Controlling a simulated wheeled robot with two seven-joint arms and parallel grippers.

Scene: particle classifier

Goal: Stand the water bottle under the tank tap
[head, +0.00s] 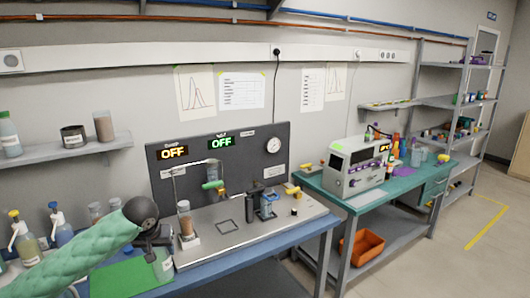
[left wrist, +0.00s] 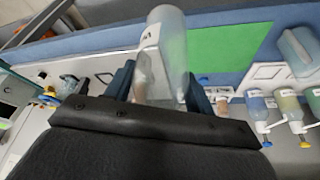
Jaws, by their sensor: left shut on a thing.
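A clear bottle with a white label (left wrist: 172,42), likely the water bottle, is between the two fingers of my left gripper (left wrist: 158,88). In the head view my left gripper (head: 158,240) is low at the left, and the bottle (head: 163,266) hangs below it beside the green mat. A small clear tank (head: 214,170) is mounted on the dark panel, with a yellow tap (head: 222,191) below it. A dark square outline (head: 228,226) marks the bench top, empty. My gripper is left of and nearer than the tap. My right gripper is out of view.
A tube with brown contents (head: 185,222) stands in a white holder between my gripper and the square. A blue-and-black device (head: 267,205) stands right of the square. Spray bottles (head: 60,226) stand at the left. A green mat (head: 120,279) lies on the bench.

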